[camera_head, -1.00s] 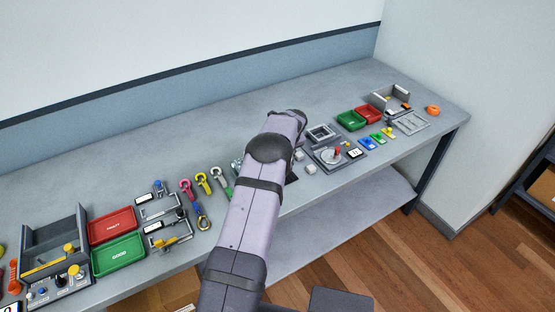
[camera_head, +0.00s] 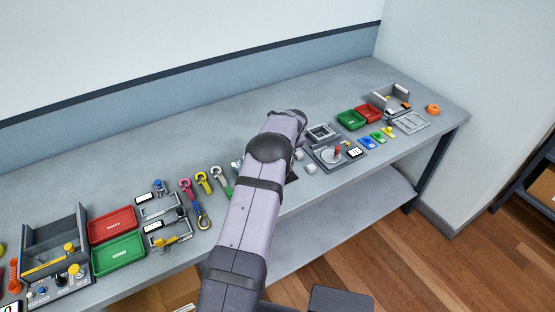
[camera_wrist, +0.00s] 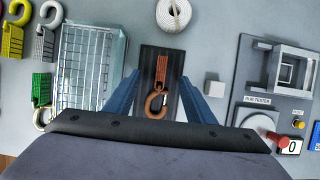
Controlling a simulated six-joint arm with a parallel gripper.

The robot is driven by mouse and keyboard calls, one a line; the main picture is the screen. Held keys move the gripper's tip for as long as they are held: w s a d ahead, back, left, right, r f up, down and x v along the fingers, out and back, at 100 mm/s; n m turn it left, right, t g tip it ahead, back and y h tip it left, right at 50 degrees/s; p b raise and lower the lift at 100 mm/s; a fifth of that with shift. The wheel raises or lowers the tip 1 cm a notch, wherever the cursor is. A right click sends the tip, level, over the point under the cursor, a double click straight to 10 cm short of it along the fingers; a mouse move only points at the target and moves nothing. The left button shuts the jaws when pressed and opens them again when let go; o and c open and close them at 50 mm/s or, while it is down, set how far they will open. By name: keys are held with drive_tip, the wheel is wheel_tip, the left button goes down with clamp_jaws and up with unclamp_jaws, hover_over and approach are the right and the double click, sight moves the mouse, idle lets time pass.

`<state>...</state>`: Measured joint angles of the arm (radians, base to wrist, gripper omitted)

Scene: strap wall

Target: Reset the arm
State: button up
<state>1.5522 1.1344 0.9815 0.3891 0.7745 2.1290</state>
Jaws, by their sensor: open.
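My gripper (camera_wrist: 160,80) shows in the wrist view with its two blue fingers apart and nothing gripped. Between and beyond the fingers, an orange-brown strap tag (camera_wrist: 162,68) with a copper-coloured hook (camera_wrist: 156,103) lies over a dark plate (camera_wrist: 147,58). The fingers appear to be above it, on either side; the height gap cannot be told. In the head view my arm (camera_head: 255,205) reaches over the middle of the bench and hides the gripper and the dark plate's surroundings.
A wire basket (camera_wrist: 90,70) is left of the fingers, a white roll (camera_wrist: 173,14) beyond. A tester with a red knob (camera_wrist: 268,135) is at right. On the bench (camera_head: 225,130), red (camera_head: 113,224) and green (camera_head: 118,254) trays stand left. The bench's back strip is clear.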

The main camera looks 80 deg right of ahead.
drive_tip(key=shift+r, duration=0.15)
drive_tip(key=shift+r+p, duration=2.35)
drive_tip(key=shift+r, duration=0.5)
drive_tip(key=shift+r, duration=0.15)
drive_tip(key=c, duration=0.9)
drive_tip(key=shift+r+p, duration=0.3)
drive_tip(key=shift+p, duration=0.05)
drive_tip(key=shift+c, duration=1)
wheel_tip(320, 180, up, 5)
drive_tip(key=p, duration=0.4)
